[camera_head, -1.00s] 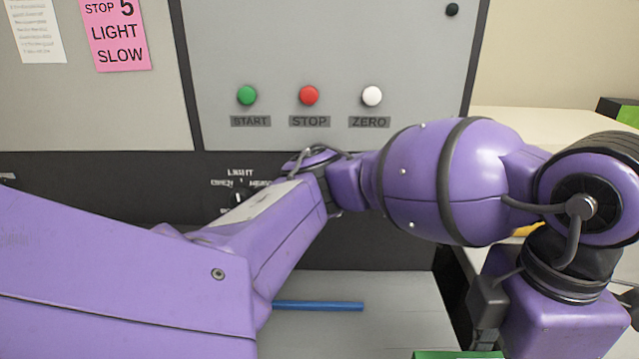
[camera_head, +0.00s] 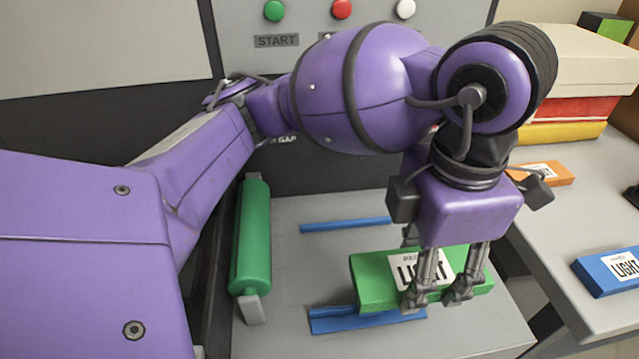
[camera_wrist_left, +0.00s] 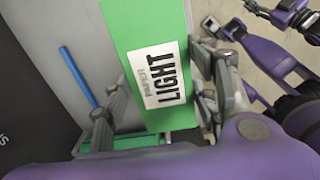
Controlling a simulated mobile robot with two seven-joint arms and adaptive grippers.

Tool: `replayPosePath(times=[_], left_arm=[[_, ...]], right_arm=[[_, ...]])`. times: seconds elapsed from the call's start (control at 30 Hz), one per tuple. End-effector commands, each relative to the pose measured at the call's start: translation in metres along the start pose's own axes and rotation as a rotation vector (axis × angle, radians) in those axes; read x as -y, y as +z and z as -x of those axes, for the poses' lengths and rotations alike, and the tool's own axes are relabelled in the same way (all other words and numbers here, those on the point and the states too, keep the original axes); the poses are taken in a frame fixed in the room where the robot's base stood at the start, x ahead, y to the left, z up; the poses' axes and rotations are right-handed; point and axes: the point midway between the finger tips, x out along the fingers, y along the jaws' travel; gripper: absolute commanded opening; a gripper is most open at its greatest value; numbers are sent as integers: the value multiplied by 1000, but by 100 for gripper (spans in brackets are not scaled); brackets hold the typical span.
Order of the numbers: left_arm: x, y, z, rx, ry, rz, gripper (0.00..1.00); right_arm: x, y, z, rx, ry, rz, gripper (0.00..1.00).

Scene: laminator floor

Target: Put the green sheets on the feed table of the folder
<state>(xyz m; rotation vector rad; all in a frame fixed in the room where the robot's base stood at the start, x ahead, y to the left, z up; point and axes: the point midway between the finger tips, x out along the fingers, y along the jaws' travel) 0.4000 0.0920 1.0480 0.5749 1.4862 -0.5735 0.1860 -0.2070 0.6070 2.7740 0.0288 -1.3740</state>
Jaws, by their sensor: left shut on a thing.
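The green sheets (camera_head: 372,281) form a block with a white LIGHT label. My left gripper (camera_head: 436,296) is shut on them, with fingers on both sides. The left wrist view shows the green sheets (camera_wrist_left: 130,28) between the fingers of my left gripper (camera_wrist_left: 152,100). The block is over the grey feed table (camera_head: 290,270) of the folder, between a blue strip (camera_head: 345,225) at the back and a blue guide (camera_head: 365,322) in front. I cannot tell whether it touches the table.
A green roller (camera_head: 251,235) stands at the table's left side. The folder's panel with START button (camera_head: 274,11) rises behind. On a side table (camera_head: 555,230) at right lie a blue LIGHT pack (camera_head: 605,270), an orange pack (camera_head: 548,174) and a stack of coloured boxes (camera_head: 570,108).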

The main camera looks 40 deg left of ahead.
Motion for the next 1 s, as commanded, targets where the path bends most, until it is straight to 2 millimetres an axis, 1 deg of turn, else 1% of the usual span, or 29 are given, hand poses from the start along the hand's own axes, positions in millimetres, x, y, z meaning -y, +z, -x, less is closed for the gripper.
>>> replayPosePath(times=[0.03,0.37,0.4,0.5,0.6,0.87,0.9,1.0], left_arm=[[-8,-5,-7,-10,-4,12,20],[-83,-34,-43,-14,-3,17,20],[-88,-37,-52,-15,-5,15,20],[-102,-41,-70,-13,-5,12,20],[-112,-44,-82,-10,-4,11,20],[-123,-48,-96,-8,-3,9,20],[-126,-50,-101,-10,-3,11,20],[-126,-50,-117,-10,-5,7,20]], right_arm=[[0,0,-1,-2,0,1,40],[0,-6,-2,-12,-1,3,40],[0,-5,-3,-11,-1,3,40],[0,-5,-3,-11,-1,3,40],[0,-5,-3,-10,-2,3,40],[0,-5,-2,-9,-1,2,40],[0,-4,-2,-9,-1,2,40],[0,-3,-2,-6,-1,2,40]])
